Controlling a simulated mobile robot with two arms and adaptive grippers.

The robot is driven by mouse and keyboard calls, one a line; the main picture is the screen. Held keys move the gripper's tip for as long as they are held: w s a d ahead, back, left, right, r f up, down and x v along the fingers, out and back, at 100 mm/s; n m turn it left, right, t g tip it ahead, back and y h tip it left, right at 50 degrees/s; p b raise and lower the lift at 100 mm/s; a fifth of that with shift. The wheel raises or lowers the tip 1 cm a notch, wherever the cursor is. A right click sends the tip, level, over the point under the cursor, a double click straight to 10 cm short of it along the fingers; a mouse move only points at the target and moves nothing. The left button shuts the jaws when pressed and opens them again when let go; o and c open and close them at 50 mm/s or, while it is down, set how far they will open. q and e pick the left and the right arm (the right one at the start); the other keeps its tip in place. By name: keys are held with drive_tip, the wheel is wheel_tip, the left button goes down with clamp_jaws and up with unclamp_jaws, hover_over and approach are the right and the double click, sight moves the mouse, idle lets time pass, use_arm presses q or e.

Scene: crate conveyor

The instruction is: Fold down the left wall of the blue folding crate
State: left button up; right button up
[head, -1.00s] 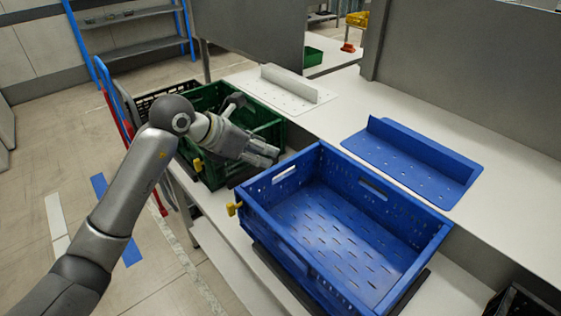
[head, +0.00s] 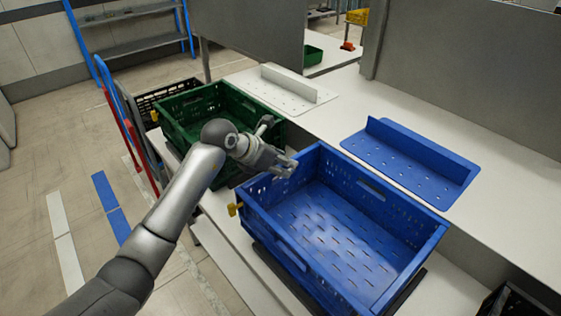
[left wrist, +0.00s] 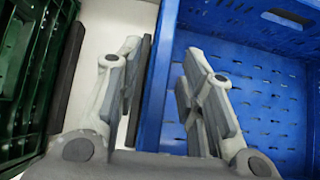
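The blue folding crate (head: 400,215) stands with its visible walls upright and its perforated floor bare. Its left wall (head: 262,198) is the short one nearest the green crate; it also shows in the left wrist view (left wrist: 157,65). A yellow piece (head: 235,209) sticks out at that wall's outer side. My left gripper (head: 289,168) is at the top of the left wall. In the left wrist view its two fingers (left wrist: 168,82) stand apart, one on each side of the wall. Part of the wall is hidden behind the gripper. My right gripper is not in view.
A green crate (head: 180,100) stands just left of the blue crate, with a narrow gap between. A blue perforated panel (head: 410,160) and a white one (head: 285,90) stand on the white table behind. The blue crate is empty.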

use_arm(q)
clamp_jaws()
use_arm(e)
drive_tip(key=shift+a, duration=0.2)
use_arm(q)
drive_tip(key=shift+s+d, duration=0.3)
idle(0.3)
